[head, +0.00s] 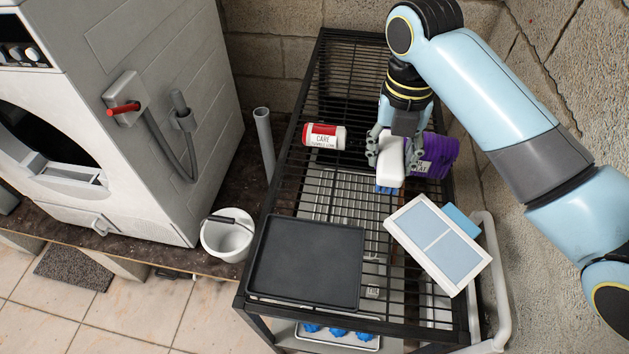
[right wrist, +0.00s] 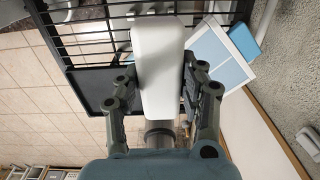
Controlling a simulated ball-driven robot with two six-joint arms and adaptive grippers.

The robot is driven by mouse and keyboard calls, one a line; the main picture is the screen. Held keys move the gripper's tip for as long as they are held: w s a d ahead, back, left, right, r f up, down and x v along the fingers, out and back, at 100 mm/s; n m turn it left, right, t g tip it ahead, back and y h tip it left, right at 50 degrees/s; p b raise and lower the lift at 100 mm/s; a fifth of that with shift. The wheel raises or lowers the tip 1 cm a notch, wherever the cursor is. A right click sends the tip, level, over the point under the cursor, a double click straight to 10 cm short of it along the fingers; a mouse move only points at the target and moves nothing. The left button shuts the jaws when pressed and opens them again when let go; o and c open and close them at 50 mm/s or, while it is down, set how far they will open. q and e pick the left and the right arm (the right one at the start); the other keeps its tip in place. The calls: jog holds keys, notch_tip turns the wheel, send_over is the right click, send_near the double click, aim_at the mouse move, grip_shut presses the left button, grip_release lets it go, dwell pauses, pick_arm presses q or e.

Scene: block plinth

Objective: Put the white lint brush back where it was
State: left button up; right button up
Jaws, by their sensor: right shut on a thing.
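The white lint brush (head: 391,163) is held in my right gripper (head: 390,150) above the black wire rack (head: 330,85). A bit of blue shows at its lower end in the head view. In the right wrist view the brush (right wrist: 158,60) is a long white block between the two fingers of the right gripper (right wrist: 158,92), which are closed on its sides. Whether the brush touches the rack cannot be told. My left gripper is in neither view.
A red and white bottle (head: 324,136) lies left of the gripper, and a purple container (head: 437,154) lies right. A black tray (head: 306,262) sits on the rack's near left. A white-framed blue panel box (head: 437,243) and a light blue block (head: 461,220) are near right.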

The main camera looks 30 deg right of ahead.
jog(key=w+a+f, duration=0.4)
jog(key=w+a, duration=0.1)
jog(key=w+a+f, duration=0.2)
jog(key=w+a, duration=0.1)
jog(key=shift+f, duration=0.35)
jog(key=shift+w+a+f, duration=0.15)
notch_tip(320, 180, down, 3)
jog(key=shift+f, duration=0.2)
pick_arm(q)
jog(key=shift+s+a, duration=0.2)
pick_arm(e)
jog(key=shift+f, duration=0.25)
jog(key=shift+f, duration=0.15)
jog(key=o, duration=1.2)
